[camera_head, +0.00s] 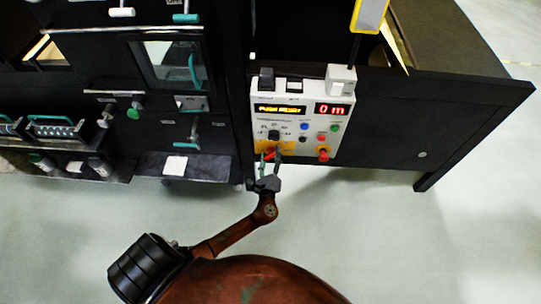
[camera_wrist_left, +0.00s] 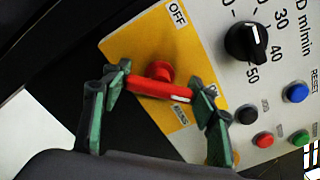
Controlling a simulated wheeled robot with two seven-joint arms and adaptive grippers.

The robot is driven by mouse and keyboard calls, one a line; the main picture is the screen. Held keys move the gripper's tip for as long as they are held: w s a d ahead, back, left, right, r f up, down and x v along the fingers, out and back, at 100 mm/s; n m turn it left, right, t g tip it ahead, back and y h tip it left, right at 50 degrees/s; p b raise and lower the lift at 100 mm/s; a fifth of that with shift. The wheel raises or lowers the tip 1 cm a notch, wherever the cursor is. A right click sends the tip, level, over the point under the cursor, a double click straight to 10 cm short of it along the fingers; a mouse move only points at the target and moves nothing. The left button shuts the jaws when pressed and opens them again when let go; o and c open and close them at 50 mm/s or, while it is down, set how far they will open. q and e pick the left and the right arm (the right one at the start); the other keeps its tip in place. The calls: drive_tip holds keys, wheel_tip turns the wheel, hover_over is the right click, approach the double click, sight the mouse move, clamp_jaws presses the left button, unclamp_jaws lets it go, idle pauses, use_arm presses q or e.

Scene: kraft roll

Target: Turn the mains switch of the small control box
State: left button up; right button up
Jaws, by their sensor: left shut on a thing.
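The small control box (camera_head: 297,122) is a pale panel on the front of the dark bench in the head view, with two lit displays. Its mains switch (camera_wrist_left: 160,86) is a red handle on a yellow plate (camera_wrist_left: 130,50) with an OFF label, seen close in the left wrist view. My left gripper (camera_wrist_left: 163,95) has its green fingers at the two ends of the red handle and is shut on it. In the head view the left gripper (camera_head: 269,165) is at the lower left of the box and partly covers the switch. My right gripper is not in view.
A black speed knob (camera_wrist_left: 246,42) and several coloured buttons, including a blue one (camera_wrist_left: 295,92), sit beside the switch. Dark cabinets with handles (camera_head: 188,72) stand at the left. The floor (camera_head: 400,235) in front of the bench is clear.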

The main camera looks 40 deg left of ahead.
use_arm(q)
drive_tip(key=shift+d, duration=0.1)
idle(0.3)
drive_tip(key=o, duration=1.2)
drive_tip(key=shift+c, duration=0.2)
drive_tip(key=shift+s+d, duration=0.1)
drive_tip(key=shift+s, duration=0.15)
drive_tip(key=v, duration=1.1)
drive_tip(key=shift+s+d, duration=0.2)
